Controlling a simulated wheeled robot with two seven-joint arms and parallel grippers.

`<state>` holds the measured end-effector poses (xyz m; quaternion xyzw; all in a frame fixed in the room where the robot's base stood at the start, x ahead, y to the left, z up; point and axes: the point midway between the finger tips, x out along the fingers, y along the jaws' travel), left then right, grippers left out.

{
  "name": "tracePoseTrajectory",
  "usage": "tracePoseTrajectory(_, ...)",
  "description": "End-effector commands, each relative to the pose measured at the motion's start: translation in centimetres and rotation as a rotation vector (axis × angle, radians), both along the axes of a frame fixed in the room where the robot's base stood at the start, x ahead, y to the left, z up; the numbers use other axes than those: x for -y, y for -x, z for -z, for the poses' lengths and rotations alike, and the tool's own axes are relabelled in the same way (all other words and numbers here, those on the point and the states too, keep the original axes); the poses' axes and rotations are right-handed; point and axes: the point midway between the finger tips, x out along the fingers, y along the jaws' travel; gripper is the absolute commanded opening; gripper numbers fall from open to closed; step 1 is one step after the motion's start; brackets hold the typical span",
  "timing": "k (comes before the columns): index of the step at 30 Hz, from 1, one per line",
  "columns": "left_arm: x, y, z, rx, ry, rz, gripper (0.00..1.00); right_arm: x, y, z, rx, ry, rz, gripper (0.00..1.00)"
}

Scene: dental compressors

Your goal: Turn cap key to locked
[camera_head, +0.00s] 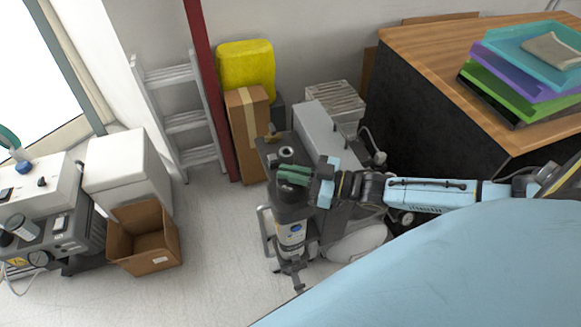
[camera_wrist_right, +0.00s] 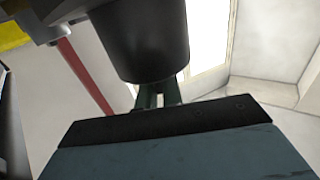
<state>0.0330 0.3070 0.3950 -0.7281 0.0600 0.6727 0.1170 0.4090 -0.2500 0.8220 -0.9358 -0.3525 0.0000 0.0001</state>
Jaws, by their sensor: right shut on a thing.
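A compressor unit with a dark upright canister (camera_head: 290,215) stands on the floor near the middle of the head view. My right gripper (camera_head: 292,174) reaches in from the right, with its green fingers across the top of the canister. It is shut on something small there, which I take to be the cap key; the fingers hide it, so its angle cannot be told. In the right wrist view a large black cylinder (camera_wrist_right: 140,40) fills the upper middle. The gripper fingers (camera_wrist_right: 158,96) show partly behind its lower edge. My left gripper is not in view.
A cardboard box (camera_head: 148,262) and another compressor (camera_head: 60,232) stand at the left. A ladder (camera_head: 185,122), a red post (camera_head: 212,90) and a tall carton (camera_head: 247,130) are behind. A desk (camera_head: 430,45) with trays is at the right. Floor left of the canister is clear.

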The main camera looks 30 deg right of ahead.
Motion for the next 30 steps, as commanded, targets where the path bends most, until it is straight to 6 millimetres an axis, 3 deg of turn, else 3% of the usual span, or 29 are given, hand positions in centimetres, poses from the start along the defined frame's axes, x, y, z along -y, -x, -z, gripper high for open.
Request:
tracePoseTrajectory(7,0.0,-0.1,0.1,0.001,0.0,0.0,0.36,0.0,0.0,0.1,0.0,0.0,0.0,0.0)
tracePoseTrajectory(9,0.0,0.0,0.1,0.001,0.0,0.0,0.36,0.0,0.0,0.1,0.0,0.0,0.0,0.16)
tracePoseTrajectory(13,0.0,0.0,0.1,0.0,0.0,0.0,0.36,0.0,0.0,0.1,0.0,0.0,0.0,0.3)
tracePoseTrajectory(25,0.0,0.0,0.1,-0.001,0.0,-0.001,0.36,0.1,0.0,0.1,0.0,0.0,0.0,0.3)
tracePoseTrajectory(30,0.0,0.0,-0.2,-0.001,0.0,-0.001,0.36,1.1,1.2,0.1,-0.004,0.002,0.0,0.3)
